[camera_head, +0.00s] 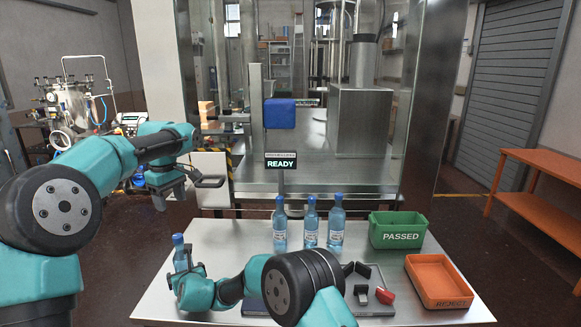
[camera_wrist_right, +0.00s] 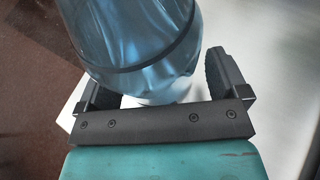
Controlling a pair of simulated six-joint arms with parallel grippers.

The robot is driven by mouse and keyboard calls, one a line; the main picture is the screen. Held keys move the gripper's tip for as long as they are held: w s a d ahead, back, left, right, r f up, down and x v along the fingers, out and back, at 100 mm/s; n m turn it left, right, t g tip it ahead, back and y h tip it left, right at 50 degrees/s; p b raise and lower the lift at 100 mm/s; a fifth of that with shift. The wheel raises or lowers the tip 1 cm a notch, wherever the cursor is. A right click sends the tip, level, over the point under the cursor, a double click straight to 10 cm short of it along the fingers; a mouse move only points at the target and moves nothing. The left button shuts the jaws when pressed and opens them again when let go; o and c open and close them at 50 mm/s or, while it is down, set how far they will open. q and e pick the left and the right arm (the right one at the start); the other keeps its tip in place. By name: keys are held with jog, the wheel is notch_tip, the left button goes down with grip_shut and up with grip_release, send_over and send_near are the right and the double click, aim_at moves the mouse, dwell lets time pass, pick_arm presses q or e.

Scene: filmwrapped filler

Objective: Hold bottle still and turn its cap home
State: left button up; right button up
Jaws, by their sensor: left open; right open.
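A clear blue bottle (camera_head: 180,256) with a blue cap (camera_head: 177,239) stands at the left side of the white table. My right gripper (camera_head: 185,272) reaches across the table to it, with its open fingers on either side of the lower bottle. In the right wrist view the bottle (camera_wrist_right: 135,40) fills the space between the right gripper's fingers (camera_wrist_right: 165,90), with a dark band around it; contact cannot be told. Its base is hidden in the head view. My left gripper (camera_head: 186,192) is open and empty, above and behind the bottle's cap.
Three capped bottles (camera_head: 310,224) stand in a row at the table's back. A green PASSED bin (camera_head: 397,236) and an orange REJECT tray (camera_head: 438,303) are at the right. A grey tray (camera_head: 372,305) with a red piece (camera_head: 385,296) lies near my right arm. A READY sign (camera_head: 281,162) stands behind.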

jog(key=v, duration=1.2)
jog(key=shift+r, duration=0.1)
dwell(0.4)
